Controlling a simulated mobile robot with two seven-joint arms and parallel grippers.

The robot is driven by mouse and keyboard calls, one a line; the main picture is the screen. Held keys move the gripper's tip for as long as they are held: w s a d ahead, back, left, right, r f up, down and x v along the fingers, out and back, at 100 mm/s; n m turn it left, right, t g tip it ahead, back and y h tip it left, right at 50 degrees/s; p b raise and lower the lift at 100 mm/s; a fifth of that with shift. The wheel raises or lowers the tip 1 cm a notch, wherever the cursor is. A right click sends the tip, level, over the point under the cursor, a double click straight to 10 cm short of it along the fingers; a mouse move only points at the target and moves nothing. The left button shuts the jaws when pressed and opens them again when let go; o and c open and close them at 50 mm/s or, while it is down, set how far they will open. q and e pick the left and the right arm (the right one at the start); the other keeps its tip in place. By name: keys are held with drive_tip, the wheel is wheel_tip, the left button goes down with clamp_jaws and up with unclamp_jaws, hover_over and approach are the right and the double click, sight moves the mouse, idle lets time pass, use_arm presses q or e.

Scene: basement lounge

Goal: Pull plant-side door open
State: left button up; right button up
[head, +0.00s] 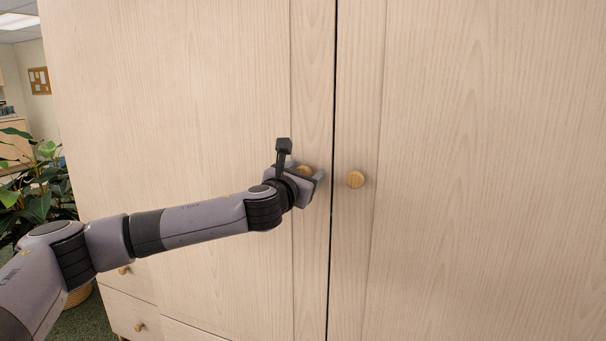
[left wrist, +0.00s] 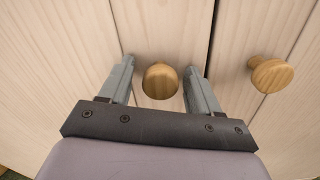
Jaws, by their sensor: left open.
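The plant-side door (head: 190,90) is the left door of a pale wooden wardrobe and looks shut, with a dark narrow gap along its right edge. Its round wooden knob (head: 304,170) is partly hidden by my left gripper (head: 317,180) in the head view. In the left wrist view the knob (left wrist: 160,81) sits between the two open fingers of my left gripper (left wrist: 160,84), with space visible on both sides. The fingertips are close to the door face; whether they touch it I cannot tell. My right gripper is not in view.
The right door (head: 480,150) has its own round knob (head: 356,179), just right of the gap. Drawers with small knobs (head: 140,327) lie below the left door. A leafy plant (head: 35,190) in a woven basket (head: 78,295) stands left of the wardrobe.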

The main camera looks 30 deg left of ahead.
use_arm(q)
clamp_jaws()
drive_tip(key=shift+s, duration=0.1)
